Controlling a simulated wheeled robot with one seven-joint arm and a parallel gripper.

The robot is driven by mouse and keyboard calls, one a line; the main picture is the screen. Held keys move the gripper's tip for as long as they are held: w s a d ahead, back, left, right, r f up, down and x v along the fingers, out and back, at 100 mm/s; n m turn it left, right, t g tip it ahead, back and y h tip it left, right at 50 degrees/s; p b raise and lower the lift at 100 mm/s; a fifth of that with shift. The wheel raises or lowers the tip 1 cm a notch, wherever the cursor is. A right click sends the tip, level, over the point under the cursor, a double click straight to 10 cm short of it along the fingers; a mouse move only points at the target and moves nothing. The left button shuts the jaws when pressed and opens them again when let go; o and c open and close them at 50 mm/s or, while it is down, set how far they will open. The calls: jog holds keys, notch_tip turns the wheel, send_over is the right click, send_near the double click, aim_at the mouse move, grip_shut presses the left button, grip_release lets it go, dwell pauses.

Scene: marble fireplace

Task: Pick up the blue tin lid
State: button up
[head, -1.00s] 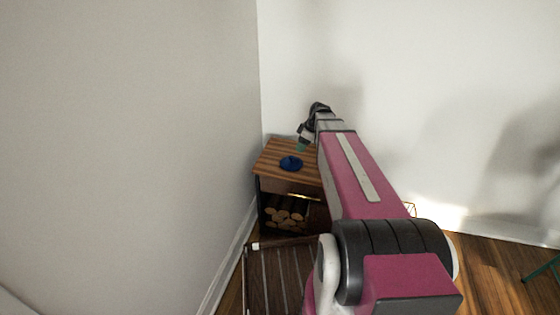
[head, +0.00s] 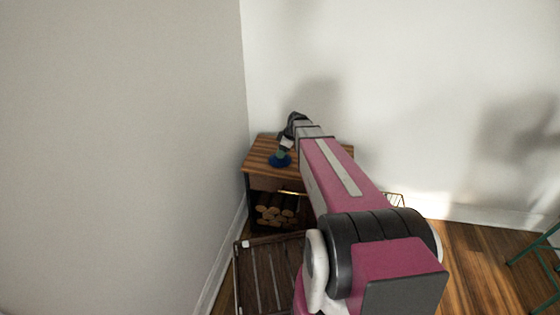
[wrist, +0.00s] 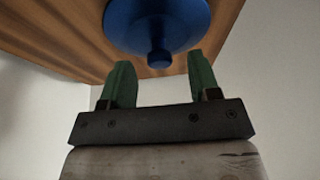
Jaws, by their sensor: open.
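The blue tin lid (head: 279,161) lies on the wooden top of a small cabinet (head: 262,147) in the corner. In the wrist view the lid (wrist: 158,22) is a round blue disc with a small knob, partly cut off by the top edge. My gripper (wrist: 160,80) has its two green fingers apart, with nothing between them. The lid's knob shows just beyond the fingertips, about midway between them. In the head view my gripper (head: 283,152) is over the lid and hides part of it.
Cut logs (head: 276,211) fill the open shelf under the cabinet top. A slatted rack (head: 268,270) stands on the floor in front. Walls close in at the left and behind. Green legs (head: 535,258) show at the far right.

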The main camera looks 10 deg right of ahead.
jog(key=shift+x, duration=1.25)
jog(key=c, duration=1)
